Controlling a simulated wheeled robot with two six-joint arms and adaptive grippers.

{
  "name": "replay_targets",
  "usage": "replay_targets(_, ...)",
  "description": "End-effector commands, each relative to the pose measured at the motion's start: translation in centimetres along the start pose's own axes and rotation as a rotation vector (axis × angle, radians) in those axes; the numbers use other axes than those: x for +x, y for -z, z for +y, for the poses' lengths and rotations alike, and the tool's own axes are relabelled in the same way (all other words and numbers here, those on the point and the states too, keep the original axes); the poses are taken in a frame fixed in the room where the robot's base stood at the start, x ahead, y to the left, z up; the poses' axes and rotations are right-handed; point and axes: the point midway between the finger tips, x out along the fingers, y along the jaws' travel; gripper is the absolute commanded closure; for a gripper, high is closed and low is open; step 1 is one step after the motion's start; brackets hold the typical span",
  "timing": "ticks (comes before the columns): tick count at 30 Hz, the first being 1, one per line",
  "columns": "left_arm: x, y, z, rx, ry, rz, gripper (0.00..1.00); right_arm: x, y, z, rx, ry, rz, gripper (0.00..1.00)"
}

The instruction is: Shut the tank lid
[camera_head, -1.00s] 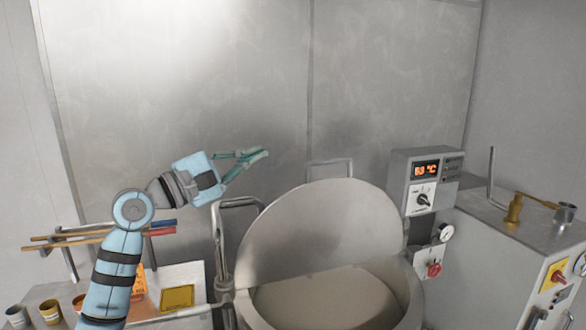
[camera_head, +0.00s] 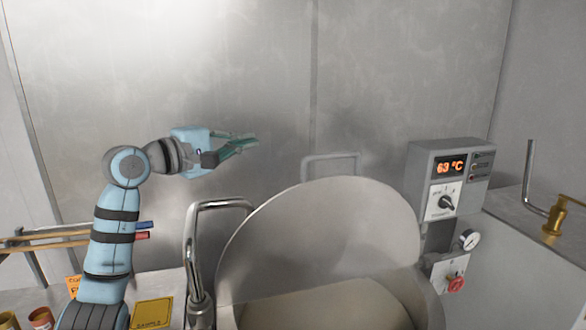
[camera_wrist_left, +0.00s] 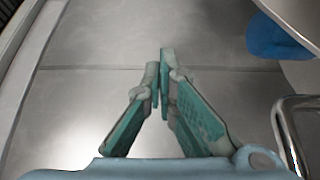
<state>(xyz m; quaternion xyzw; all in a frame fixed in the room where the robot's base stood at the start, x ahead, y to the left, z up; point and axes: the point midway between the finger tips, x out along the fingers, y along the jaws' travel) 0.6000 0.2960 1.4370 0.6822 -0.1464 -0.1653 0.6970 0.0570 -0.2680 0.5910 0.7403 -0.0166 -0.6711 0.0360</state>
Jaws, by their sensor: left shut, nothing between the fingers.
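The tank lid (camera_head: 325,232) is a large round metal disc. It stands raised and tilted back above the round tank (camera_head: 428,300), whose open mouth shows below it at the bottom of the head view. A bar handle (camera_head: 330,160) shows behind the lid's top edge. My left gripper (camera_head: 252,141) is shut and empty, left of the lid's top and apart from it. In the left wrist view its fingertips (camera_wrist_left: 163,55) meet with nothing between them. My right gripper is not in view.
A bent metal pipe (camera_head: 193,245) stands just left of the lid. A control box (camera_head: 448,180) reading 63 °C and a gauge (camera_head: 468,240) are at the right. The wall behind is bare.

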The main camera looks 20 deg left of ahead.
Motion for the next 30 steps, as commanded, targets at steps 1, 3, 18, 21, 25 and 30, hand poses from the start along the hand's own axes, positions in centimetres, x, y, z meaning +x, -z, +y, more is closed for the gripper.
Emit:
replay_targets(1, 0.0, 0.0, -1.4, 0.0, -0.001, 0.0, 1.0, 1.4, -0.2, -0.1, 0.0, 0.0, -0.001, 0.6)
replay_targets(3, 0.1, 0.0, -2.4, 0.0, -0.001, -0.001, 1.0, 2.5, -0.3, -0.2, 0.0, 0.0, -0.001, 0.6)
replay_targets(18, 1.4, 0.0, -6.2, -0.003, -0.001, -0.004, 1.0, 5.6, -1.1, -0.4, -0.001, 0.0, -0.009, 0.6)
replay_targets(21, 3.0, -0.1, -6.0, -0.004, -0.001, -0.004, 1.0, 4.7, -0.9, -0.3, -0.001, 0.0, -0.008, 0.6)
replay_targets(25, 5.7, 0.0, -5.8, -0.006, 0.0, -0.003, 1.0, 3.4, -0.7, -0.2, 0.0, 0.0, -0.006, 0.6)
replay_targets(30, 9.4, 0.0, -5.8, -0.005, -0.001, -0.003, 1.0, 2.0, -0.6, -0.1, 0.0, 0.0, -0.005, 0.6)
